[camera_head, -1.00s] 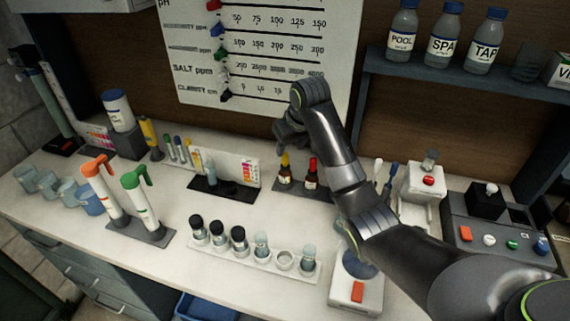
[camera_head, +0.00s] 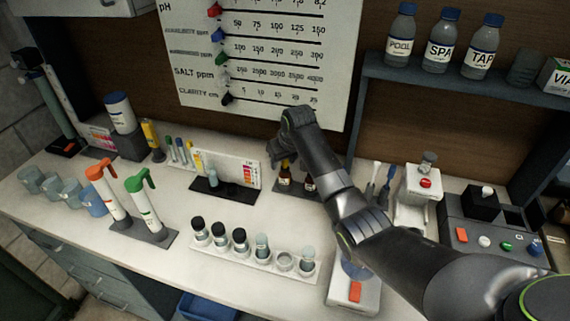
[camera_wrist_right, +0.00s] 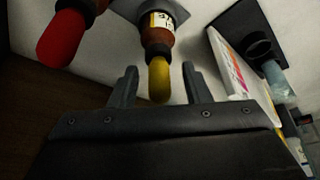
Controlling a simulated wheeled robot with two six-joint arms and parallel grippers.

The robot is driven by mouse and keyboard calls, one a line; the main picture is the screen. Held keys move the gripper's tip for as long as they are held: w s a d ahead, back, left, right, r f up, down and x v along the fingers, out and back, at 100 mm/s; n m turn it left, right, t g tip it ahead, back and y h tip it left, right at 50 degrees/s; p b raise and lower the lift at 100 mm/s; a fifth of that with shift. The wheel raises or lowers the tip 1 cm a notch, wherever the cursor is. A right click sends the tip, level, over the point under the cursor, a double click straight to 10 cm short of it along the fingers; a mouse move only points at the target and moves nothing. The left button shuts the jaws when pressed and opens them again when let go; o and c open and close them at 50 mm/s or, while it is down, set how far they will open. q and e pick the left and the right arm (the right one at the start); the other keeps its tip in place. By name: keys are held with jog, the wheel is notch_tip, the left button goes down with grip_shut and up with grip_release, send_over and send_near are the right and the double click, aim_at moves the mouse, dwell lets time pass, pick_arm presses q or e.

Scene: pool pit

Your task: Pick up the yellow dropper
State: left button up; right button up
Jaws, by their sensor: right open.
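The yellow dropper (camera_head: 284,181) is a small brown bottle with a yellow bulb, standing on a dark holder at the back of the counter. In the head view my right gripper (camera_head: 272,154) is over it and hides part of its top. In the right wrist view the yellow bulb (camera_wrist_right: 159,82) lies between the two open fingers of my right gripper (camera_wrist_right: 160,72), with gaps on both sides. The red dropper (camera_wrist_right: 62,38) stands beside it, outside the fingers; it also shows in the head view (camera_head: 309,185), partly hidden by my arm. My left gripper is not in view.
A white colour-chart card (camera_wrist_right: 230,62) stands close on the other side of the yellow dropper. A rack of small vials (camera_head: 250,250) is in front. The board with scales (camera_head: 265,60) is behind. A white device with an orange button (camera_head: 355,291) lies under my arm.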

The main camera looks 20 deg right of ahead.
jog(key=c, duration=0.6)
